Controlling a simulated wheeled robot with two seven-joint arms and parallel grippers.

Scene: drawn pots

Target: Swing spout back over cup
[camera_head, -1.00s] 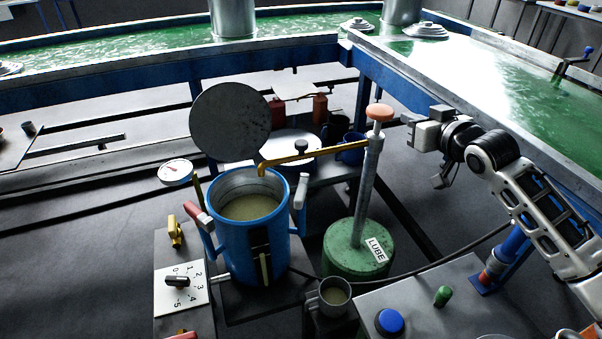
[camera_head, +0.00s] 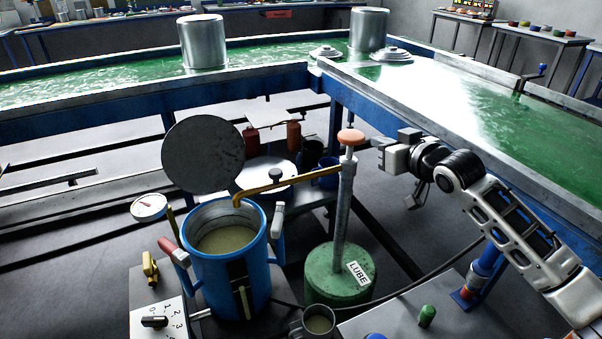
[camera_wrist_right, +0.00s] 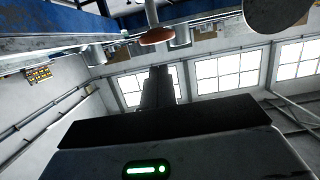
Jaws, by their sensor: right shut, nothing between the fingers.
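The brass spout (camera_head: 290,181) runs left from the pump column (camera_head: 344,210) of the green LUBE can (camera_head: 340,277). Its bent tip hangs over the open blue pot (camera_head: 228,275), which holds murky liquid. The small grey cup (camera_head: 318,322) stands in front of the can, at the bottom edge of the head view, with similar liquid in it. My right gripper (camera_head: 374,143) is shut and empty, just right of the pump's orange knob (camera_head: 351,137), apparently apart from it. In the wrist view, the dark shut fingers (camera_wrist_right: 158,88) point toward the knob (camera_wrist_right: 157,36). My left gripper is out of view.
A round grey lid (camera_head: 202,153) stands raised behind the pot. A dial gauge (camera_head: 149,206) and numbered switch (camera_head: 155,321) are at the left. A green-topped trough (camera_head: 450,95) edges the back and right. A green knob (camera_head: 427,316) sits on the front bench.

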